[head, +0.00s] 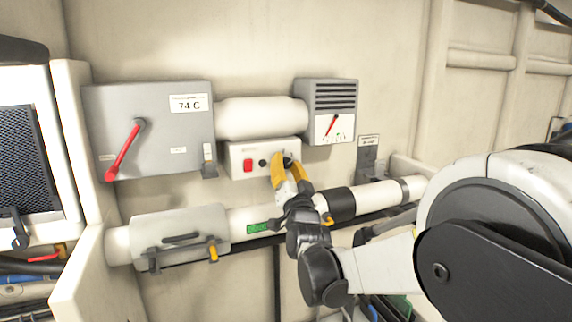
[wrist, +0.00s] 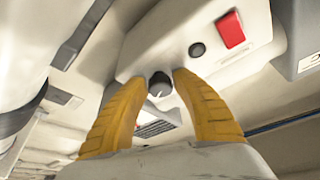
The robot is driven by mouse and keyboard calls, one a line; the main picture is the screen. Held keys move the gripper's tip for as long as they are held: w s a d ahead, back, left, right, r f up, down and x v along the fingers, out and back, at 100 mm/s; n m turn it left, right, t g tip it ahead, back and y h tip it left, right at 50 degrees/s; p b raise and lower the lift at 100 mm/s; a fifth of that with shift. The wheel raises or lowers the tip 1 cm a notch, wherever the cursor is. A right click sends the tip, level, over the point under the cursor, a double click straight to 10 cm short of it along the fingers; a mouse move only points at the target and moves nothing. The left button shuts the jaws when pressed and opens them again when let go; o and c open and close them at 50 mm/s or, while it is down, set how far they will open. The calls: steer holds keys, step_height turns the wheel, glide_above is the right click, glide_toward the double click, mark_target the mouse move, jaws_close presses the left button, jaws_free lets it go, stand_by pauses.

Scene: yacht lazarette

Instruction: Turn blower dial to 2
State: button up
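The blower dial is a small black round knob (wrist: 160,84) with a pale mark, on a white control box (head: 240,150) on the wall. In the head view the knob (head: 288,162) is partly hidden by my yellow fingers. My gripper (head: 284,158) is at the box's right end; in the wrist view (wrist: 157,78) its fingers are apart with the knob showing between their tips. The right finger looks close to the knob; I cannot tell whether it touches. The dial's numbers are not readable.
The box also carries a red switch (wrist: 231,29) and a small black button (wrist: 197,49). A grey box with a red lever (head: 124,150) and a "74 C" label is at left. A vented gauge (head: 331,112) is above right. A white pipe (head: 250,222) runs below.

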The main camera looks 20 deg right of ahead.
jaws_close()
steer(key=shift+n, duration=0.4)
steer(key=n+y+b, duration=0.1)
steer(key=n, duration=0.1)
steer(key=shift+f+n+t+y, duration=0.1)
steer(key=shift+n+t+y, duration=0.2)
steer(key=shift+y, duration=0.1)
steer(key=n+y, duration=0.1)
steer(key=n, duration=0.1)
steer(key=n+y+b, duration=0.1)
steer(key=n, duration=0.2)
steer(key=shift+d+y, duration=0.1)
steer(key=shift+y, duration=0.3)
steer(key=n+y, duration=0.2)
steer(key=n, duration=0.2)
steer(key=n+y, duration=0.2)
steer(key=n, duration=0.2)
steer(key=shift+b, duration=0.35)
steer(key=shift+n+y, duration=0.3)
steer(key=shift+n, duration=0.2)
steer(key=o, duration=0.5)
jaws_free()
steer(key=shift+o, duration=0.2)
